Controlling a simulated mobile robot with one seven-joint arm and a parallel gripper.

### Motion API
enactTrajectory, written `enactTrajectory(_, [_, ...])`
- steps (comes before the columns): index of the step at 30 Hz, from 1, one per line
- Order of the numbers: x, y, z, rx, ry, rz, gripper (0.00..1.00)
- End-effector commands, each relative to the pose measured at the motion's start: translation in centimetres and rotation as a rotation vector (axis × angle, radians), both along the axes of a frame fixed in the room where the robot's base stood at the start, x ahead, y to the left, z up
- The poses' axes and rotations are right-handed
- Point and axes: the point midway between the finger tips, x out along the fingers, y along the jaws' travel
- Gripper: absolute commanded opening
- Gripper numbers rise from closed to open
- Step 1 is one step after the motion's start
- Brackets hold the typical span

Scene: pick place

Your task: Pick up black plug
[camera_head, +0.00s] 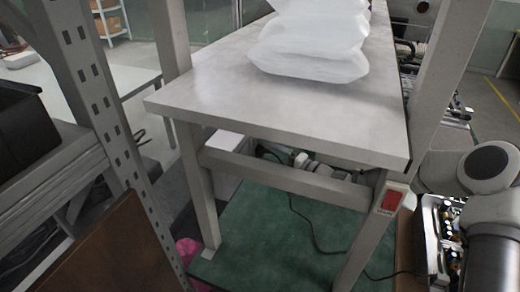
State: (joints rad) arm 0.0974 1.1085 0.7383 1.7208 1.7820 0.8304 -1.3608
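I cannot make out a black plug in the head view. A thin black cord (299,212) hangs below the table and runs down over the green mat; whether it ends in a plug does not show. My gripper's fingers are not in view. Grey rounded arm links show at the right edge, with no fingertips visible.
A grey table (225,92) carries stacked white plastic bags (308,62); its near left top is clear. A green mat (262,237) lies below. A metal shelf (52,178) with a black bin (22,122) stands left. A red switch (391,200) sits on the right leg.

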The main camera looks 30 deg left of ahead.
Motion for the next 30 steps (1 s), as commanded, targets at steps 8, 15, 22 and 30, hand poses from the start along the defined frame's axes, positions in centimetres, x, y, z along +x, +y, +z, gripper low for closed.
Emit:
enactTrajectory(8, [0.0,0.0,0.0,0.000,0.000,0.000,0.10])
enactTrajectory(15, [0.0,0.0,0.0,0.000,0.000,0.000,0.00])
enactTrajectory(22, [0.0,-0.1,0.2,0.000,0.000,0.000,0.00])
enactTrajectory(30, [0.6,-3.4,3.1,0.002,-0.003,-0.004,0.00])
